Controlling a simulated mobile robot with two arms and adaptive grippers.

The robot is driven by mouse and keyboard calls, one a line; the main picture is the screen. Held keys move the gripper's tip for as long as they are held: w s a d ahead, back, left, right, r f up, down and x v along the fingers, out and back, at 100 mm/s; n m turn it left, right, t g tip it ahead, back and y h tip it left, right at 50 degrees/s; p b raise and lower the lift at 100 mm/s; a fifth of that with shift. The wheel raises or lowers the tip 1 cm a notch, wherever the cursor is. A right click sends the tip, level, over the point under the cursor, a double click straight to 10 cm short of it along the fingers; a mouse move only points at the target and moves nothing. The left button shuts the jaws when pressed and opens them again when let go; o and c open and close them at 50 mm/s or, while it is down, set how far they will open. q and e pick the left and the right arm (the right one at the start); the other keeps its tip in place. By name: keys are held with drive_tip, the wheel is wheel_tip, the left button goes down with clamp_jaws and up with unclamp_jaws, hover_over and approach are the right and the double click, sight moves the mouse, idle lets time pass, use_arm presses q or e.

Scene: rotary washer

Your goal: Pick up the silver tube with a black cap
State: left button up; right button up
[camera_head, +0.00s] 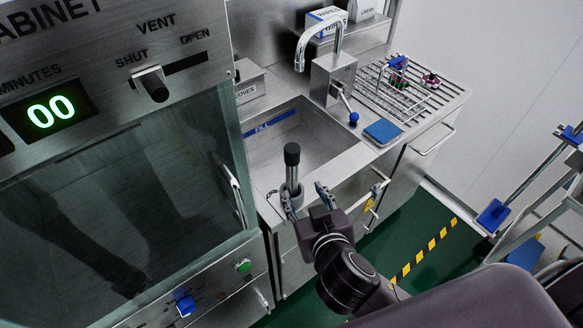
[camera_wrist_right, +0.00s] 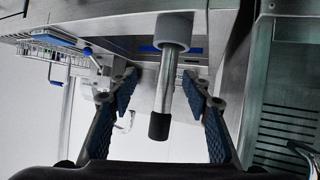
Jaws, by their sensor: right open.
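The silver tube (camera_head: 292,174) stands upright with its black cap (camera_head: 292,153) on top, its lower end in a grey ring-shaped holder (camera_head: 291,194) at the front edge of the sink counter. My right gripper (camera_head: 304,196) is open just in front of it, its fingers at about the height of the holder. In the right wrist view the tube (camera_wrist_right: 168,80) appears between the two spread fingers (camera_wrist_right: 160,88), with a gap on each side, and the black cap (camera_wrist_right: 159,126) points down in that picture. I cannot tell how deep the tube lies between the fingers. My left gripper is not in view.
A glass-fronted cabinet (camera_head: 110,200) stands close on the left. Behind the tube are an open sink basin (camera_head: 300,135), a faucet (camera_head: 325,40) and a blue pad (camera_head: 382,131). A drying rack (camera_head: 425,95) is at the back right. Green floor (camera_head: 400,235) lies below.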

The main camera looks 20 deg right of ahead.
sight(294, 166)
drive_tip(key=shift+m+t, duration=0.3)
drive_tip(key=shift+t, duration=0.6)
drive_tip(key=r, duration=0.4)
drive_tip(key=a+r, duration=0.1)
drive_tip(key=r, duration=0.1)
drive_tip(key=shift+r, duration=0.2)
drive_tip(key=shift+w+r, duration=0.2)
drive_tip(key=shift+r, duration=0.1)
drive_tip(key=p+x, duration=0.1)
drive_tip(key=x, duration=0.1)
drive_tip(key=p+x, duration=0.1)
drive_tip(key=x, duration=0.1)
drive_tip(key=p+x, duration=0.1)
drive_tip(key=x, duration=0.1)
drive_tip(key=shift+a+f, duration=0.1)
drive_tip(key=shift+f, duration=0.25)
drive_tip(key=shift+w+f, duration=0.3)
drive_tip(key=shift+w, duration=0.25)
drive_tip(key=shift+s, duration=0.1)
clamp_jaws()
drive_tip(key=shift+r, duration=0.1)
